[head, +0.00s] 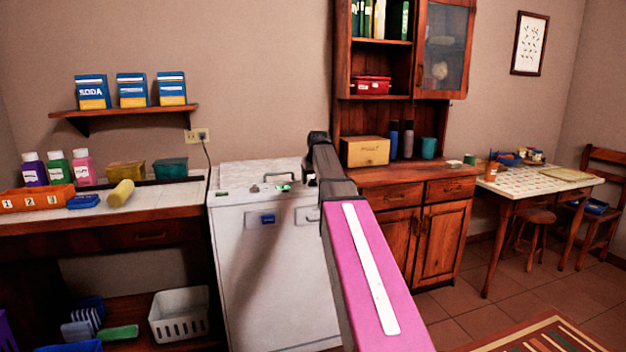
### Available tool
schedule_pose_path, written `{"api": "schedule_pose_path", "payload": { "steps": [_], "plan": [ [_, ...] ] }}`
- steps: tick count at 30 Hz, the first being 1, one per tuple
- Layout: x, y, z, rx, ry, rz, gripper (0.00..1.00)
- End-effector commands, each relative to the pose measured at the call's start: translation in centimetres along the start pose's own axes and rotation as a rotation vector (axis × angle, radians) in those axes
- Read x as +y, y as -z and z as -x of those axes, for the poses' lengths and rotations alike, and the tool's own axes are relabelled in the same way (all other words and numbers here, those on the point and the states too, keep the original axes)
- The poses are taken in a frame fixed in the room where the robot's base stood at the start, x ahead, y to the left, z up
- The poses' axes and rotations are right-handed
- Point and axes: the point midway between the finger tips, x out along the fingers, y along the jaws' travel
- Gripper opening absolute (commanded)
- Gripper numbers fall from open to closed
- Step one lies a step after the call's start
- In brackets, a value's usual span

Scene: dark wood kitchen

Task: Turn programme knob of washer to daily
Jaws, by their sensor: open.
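The washer (262,285) is a white top-loading-style box in the middle of the head view, between the left counter and the wooden cupboard. My gripper (309,190) is small and dark at the end of my pink arm, by the washer's top right edge. It is open, and my arm hides part of the washer's right side.
A counter (150,206) on the left holds bottles, an orange numbered tray (38,199) and a yellow roll (121,193). A white basket (179,313) is below. The wooden cupboard (437,235) stands close on the right. A power cord (207,165) runs behind the washer.

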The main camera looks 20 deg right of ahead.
Motion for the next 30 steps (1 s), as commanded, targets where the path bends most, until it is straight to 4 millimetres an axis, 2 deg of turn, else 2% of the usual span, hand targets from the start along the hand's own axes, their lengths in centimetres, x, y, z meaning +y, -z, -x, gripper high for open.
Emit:
{"api": "schedule_pose_path", "payload": {
  "steps": [3,4,8,20,30],
  "plan": [
    [0.0,0.0,0.01,0.0,0.0,0.0,0.63],
    [0.0,0.0,0.01,0.0,0.0,0.0,0.6],
    [0.0,-0.01,0.02,0.0,0.0,0.0,0.18],
    [-0.05,-0.01,0.03,-0.001,-0.017,-0.042,0.17],
    [-0.13,0.02,0.02,-0.001,-0.107,-0.258,0.17]
  ]
}}
